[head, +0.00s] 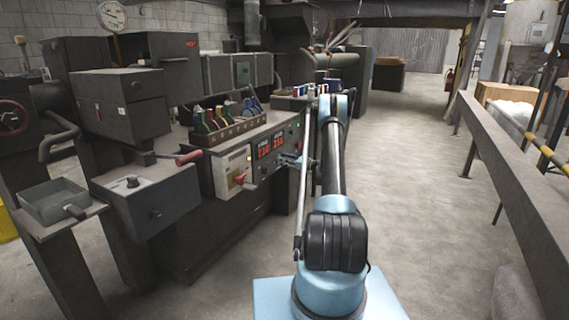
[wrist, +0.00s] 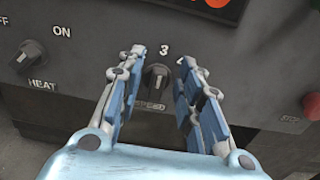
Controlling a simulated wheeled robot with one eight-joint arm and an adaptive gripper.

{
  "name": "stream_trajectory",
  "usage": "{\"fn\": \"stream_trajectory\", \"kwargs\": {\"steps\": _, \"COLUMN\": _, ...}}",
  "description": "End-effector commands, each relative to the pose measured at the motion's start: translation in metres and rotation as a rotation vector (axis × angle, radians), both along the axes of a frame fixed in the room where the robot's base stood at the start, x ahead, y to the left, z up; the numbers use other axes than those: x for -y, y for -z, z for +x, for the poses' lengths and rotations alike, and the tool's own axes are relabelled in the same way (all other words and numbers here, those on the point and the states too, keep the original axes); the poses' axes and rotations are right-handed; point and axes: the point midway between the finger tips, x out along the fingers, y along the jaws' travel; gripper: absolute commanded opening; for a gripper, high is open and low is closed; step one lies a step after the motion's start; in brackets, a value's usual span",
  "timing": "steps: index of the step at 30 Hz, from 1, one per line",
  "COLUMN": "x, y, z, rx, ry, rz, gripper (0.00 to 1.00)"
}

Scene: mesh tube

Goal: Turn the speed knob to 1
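The dark speed knob (wrist: 156,78) is on the machine's front panel (wrist: 90,60), above a partly hidden SPEED label. The numbers 3 and 4 show above and to the upper right of it; any other numbers are hidden by my fingers. I cannot tell surely which number its mark points at. My gripper (wrist: 159,66) is open, with one blue-padded finger on each side of the knob and gaps visible between. In the head view my gripper (head: 291,160) is at the machine's front, small and partly hidden by my arm; the knob cannot be made out there.
A HEAT knob (wrist: 31,56) with an ON label is to the left on the panel. A red button (wrist: 312,105) is at the right edge. A red display (wrist: 215,4) is above. In the head view, coloured levers (head: 226,118) stand on the machine; open floor (head: 420,170) lies to the right.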

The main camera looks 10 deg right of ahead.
Motion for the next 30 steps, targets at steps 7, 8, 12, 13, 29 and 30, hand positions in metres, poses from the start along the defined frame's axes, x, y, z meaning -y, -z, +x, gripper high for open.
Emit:
{"fn": "stream_trajectory", "kwargs": {"steps": 7, "x": 0.0, "y": 0.0, "z": -0.0002, "rx": 0.0, "ry": 0.0, "rz": 0.0, "gripper": 0.0}}
{"fn": "stream_trajectory", "kwargs": {"steps": 8, "x": 0.0, "y": 0.0, "z": -0.0002, "rx": 0.0, "ry": 0.0, "rz": 0.0, "gripper": 0.0}}
{"fn": "stream_trajectory", "kwargs": {"steps": 12, "x": -0.0002, "y": 0.0, "z": -0.0004, "rx": 0.001, "ry": -0.001, "rz": -0.001, "gripper": 0.0}}
{"fn": "stream_trajectory", "kwargs": {"steps": 13, "x": -0.0002, "y": 0.0, "z": -0.0004, "rx": 0.002, "ry": -0.001, "rz": -0.002, "gripper": 0.0}}
{"fn": "stream_trajectory", "kwargs": {"steps": 29, "x": -0.0035, "y": 0.0008, "z": -0.0049, "rx": 0.218, "ry": -0.002, "rz": -0.159, "gripper": 0.0}}
{"fn": "stream_trajectory", "kwargs": {"steps": 30, "x": -0.004, "y": 0.001, "z": -0.0054, "rx": 0.247, "ry": -0.002, "rz": -0.18, "gripper": 0.0}}
